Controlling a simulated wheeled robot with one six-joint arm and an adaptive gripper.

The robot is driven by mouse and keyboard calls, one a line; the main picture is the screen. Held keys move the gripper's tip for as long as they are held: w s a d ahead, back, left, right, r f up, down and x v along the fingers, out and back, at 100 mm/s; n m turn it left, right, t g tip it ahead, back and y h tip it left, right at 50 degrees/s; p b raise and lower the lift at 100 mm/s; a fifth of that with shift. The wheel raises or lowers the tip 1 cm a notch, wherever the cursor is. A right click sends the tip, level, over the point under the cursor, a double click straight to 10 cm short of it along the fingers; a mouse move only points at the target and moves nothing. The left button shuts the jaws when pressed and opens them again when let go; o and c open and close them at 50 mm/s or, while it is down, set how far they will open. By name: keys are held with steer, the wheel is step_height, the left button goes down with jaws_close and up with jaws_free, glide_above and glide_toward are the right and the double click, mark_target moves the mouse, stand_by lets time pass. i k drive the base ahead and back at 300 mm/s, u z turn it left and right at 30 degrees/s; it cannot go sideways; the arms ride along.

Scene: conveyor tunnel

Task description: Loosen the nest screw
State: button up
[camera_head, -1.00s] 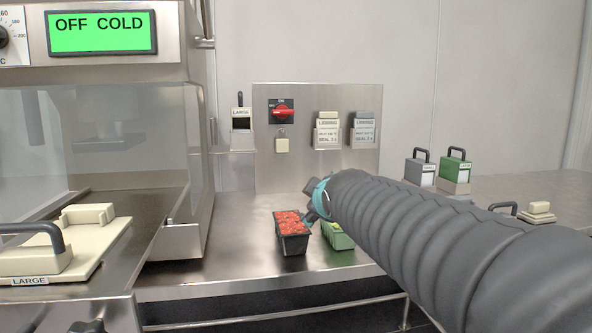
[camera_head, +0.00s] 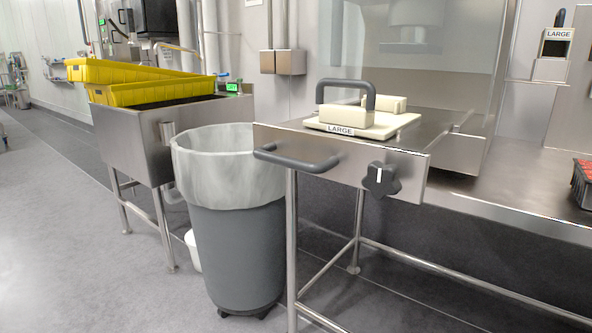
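A cream nest plate (camera_head: 365,126) with a dark grey loop handle (camera_head: 346,92) and a "LARGE" label sits on top of a steel drawer or slide (camera_head: 336,168). A black lobed knob (camera_head: 380,179) with a white mark, likely the nest screw, is on the right of the slide's front face. A dark grey bar handle (camera_head: 296,158) is to its left on the same face. How tight the knob is cannot be seen. My gripper is not in view.
A grey bin (camera_head: 238,250) with a clear liner stands left of the slide. A steel sink (camera_head: 140,140) with yellow crates (camera_head: 140,72) is further left. A black tray (camera_head: 582,185) with red contents is at the right edge. Open floor (camera_head: 70,240) lies left.

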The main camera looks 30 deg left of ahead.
mark_target(382, 180)
steer(key=u, duration=0.45)
steer(key=i, duration=0.5)
steer(key=u, duration=1.25)
